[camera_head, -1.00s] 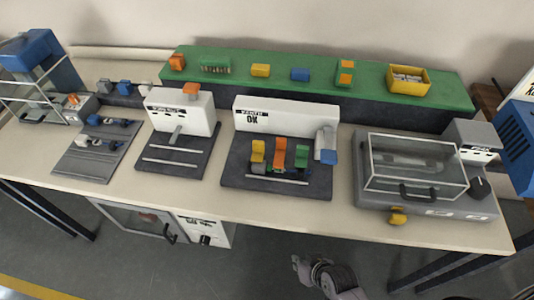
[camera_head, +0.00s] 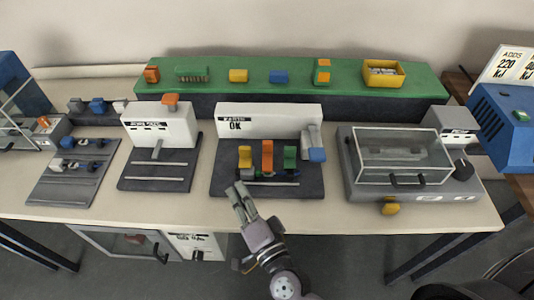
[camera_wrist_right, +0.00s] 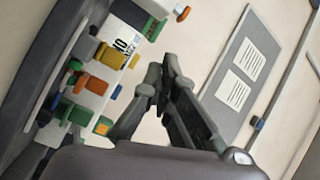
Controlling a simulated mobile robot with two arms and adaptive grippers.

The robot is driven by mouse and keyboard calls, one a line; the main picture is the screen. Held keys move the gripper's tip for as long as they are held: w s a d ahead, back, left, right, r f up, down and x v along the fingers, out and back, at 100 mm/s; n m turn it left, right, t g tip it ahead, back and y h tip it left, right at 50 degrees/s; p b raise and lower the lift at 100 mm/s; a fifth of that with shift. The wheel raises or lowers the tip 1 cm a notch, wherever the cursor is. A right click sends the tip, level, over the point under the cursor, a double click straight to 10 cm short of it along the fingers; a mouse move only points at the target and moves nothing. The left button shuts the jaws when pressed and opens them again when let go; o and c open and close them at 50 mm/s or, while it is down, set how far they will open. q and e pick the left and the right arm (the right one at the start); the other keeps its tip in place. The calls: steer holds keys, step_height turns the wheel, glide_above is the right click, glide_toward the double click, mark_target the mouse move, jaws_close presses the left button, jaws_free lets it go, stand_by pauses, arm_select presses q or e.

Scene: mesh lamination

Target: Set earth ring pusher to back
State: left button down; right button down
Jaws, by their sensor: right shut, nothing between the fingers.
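The earth station (camera_head: 268,119), a white block labelled "EARTH OK" on a dark base, stands mid-bench. Yellow (camera_head: 245,156), orange (camera_head: 267,156) and green (camera_head: 290,158) upright pieces stand in a row on its base. A grey lever with a blue end (camera_head: 316,155) is at its right side. I cannot tell which piece is the ring pusher. My right gripper (camera_head: 237,188) is shut and empty, in front of the station's front left edge and apart from the coloured pieces. It also shows in the right wrist view (camera_wrist_right: 156,78). My left gripper is not in view.
A white station with an orange top piece (camera_head: 170,99) stands left of it. A grey machine with a clear lid (camera_head: 400,155) stands right. A green shelf (camera_head: 210,92) runs behind, carrying several small blocks and a yellow bin (camera_head: 384,84). The bench's front strip (camera_head: 330,215) is mostly clear.

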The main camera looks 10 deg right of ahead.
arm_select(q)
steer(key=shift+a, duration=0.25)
arm_select(e)
steer(key=d+f+m+h, duration=0.1)
steer(key=d+m+h, duration=0.1)
steer(key=m+h, duration=0.1)
steer(key=d+f+m+h, duration=0.1)
steer(key=d+m+h, duration=0.1)
steer(key=m+h, duration=0.1)
steer(key=s+d+f+m+h, duration=0.1)
steer(key=d+m+h, duration=0.1)
steer(key=m+h, duration=0.1)
steer(key=shift+f+m+g+h, duration=0.15)
steer(key=shift+m+g+h, duration=0.2)
steer(key=shift+m, duration=0.55)
